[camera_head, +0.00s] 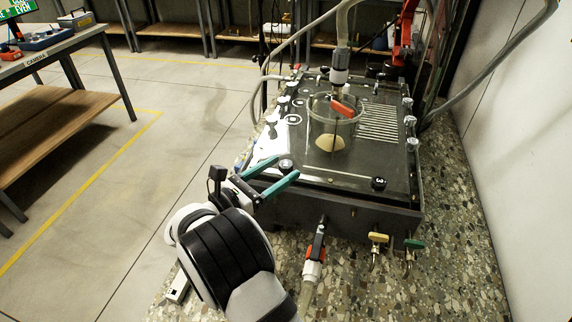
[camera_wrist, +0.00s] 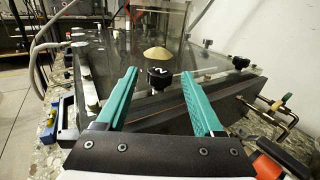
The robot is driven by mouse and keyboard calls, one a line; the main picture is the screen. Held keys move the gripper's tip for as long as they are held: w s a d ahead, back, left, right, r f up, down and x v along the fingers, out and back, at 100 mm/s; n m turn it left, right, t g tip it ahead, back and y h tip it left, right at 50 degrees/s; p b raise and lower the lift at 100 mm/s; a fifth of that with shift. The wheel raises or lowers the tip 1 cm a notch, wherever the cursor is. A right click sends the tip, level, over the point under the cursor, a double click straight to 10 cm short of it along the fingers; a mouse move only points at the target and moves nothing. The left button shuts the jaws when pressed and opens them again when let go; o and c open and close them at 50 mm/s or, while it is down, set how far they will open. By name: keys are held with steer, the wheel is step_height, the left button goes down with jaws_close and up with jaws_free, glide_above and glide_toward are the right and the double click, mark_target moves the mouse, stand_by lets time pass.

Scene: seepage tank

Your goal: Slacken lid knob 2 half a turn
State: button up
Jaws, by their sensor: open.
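The dark tank lid (camera_head: 345,172) has black knobs along its edges. Lid knob 2 (camera_wrist: 158,79), a black round knob with a white 2 on top, sits near the lid's front edge in the wrist view. It also shows in the head view (camera_head: 286,164), at the lid's near left corner. My gripper (camera_wrist: 160,74) is open, with its two green fingers pointing at the knob. In the wrist view the knob appears between the fingertips, with a gap on each side. The fingers also show in the head view (camera_head: 286,167). I cannot tell whether the fingertips are level with the knob.
Another knob, marked 3 (camera_head: 379,183), sits at the lid's near right corner. A clear cylinder (camera_head: 322,130) with a red-handled valve stands mid-lid. Valves with red (camera_head: 317,243), yellow (camera_head: 378,238) and green (camera_head: 414,244) handles project from the tank's front. Hoses arch above.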

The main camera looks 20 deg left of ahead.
steer(key=shift+x, duration=1.15)
steer(key=shift+c, duration=0.3)
jaws_close()
